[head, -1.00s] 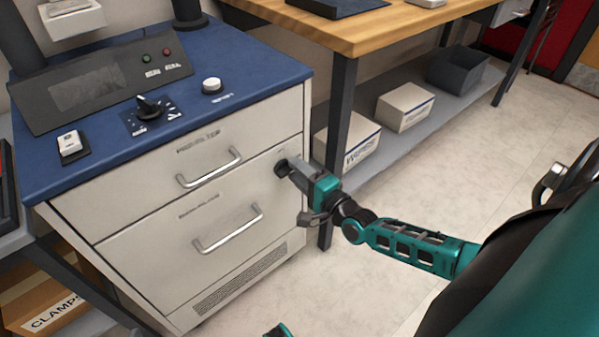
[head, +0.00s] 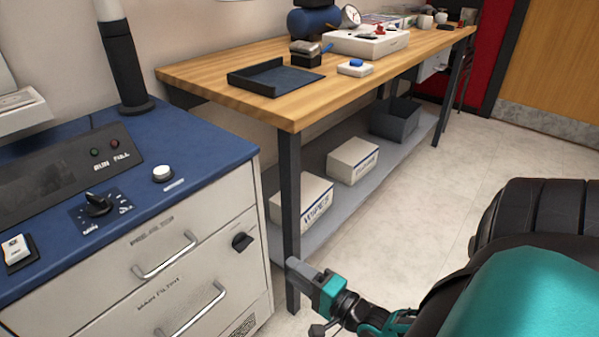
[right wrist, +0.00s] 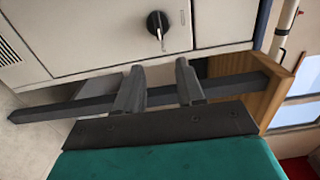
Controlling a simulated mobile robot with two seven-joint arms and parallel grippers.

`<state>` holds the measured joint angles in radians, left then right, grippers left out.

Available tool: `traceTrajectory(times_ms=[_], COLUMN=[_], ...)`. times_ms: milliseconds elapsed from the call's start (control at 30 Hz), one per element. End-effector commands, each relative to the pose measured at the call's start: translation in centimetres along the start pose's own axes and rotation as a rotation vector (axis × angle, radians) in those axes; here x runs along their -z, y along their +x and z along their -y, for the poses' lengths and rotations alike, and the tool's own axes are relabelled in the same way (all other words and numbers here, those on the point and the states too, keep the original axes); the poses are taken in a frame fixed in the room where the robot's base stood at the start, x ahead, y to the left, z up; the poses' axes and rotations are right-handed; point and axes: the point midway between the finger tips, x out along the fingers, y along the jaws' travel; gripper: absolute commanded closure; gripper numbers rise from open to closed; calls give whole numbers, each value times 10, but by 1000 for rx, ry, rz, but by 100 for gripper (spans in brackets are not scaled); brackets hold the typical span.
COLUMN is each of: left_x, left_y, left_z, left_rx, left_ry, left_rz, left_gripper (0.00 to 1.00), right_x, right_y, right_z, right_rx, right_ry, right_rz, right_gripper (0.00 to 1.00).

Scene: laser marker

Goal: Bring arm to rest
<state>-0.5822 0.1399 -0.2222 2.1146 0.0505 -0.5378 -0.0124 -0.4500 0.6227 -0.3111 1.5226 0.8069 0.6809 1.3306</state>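My right gripper (head: 292,264) is low in the head view, in front of the dark table leg and to the right of the cabinet. In the right wrist view its two fingers (right wrist: 158,78) are apart with nothing between them. The black knob (head: 242,242) on the cabinet front (head: 205,255) is beside it in the head view. The knob (right wrist: 157,25) also shows beyond the fingertips in the right wrist view, clear of them. My left gripper is not in view.
The cabinet's blue top (head: 190,145) carries a control panel (head: 60,180), a dial (head: 98,205) and a white button (head: 163,173). A wooden table (head: 215,72) holds a dark tray (head: 275,77). Boxes stand on its lower shelf (head: 270,232). The floor (head: 445,185) to the right is clear.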

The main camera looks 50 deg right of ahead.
Motion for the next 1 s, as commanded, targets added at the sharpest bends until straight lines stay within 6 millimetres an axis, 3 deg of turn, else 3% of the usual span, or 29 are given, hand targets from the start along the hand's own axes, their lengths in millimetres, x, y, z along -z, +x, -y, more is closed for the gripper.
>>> traceTrajectory(times_ms=[700,767,833,1000], left_x=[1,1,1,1], left_y=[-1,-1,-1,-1], left_z=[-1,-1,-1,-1], left_rx=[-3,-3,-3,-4], left_ry=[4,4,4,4], left_rz=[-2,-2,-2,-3], left_gripper=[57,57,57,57], right_x=[-4,-15,-38,-120], right_y=[-4,-4,-2,0], right_z=[-1,-2,-5,-5], right_rx=[-6,-21,-53,-144], right_ry=[-10,-42,-117,-488], right_rz=[7,26,69,250], right_gripper=[62,62,62,62])
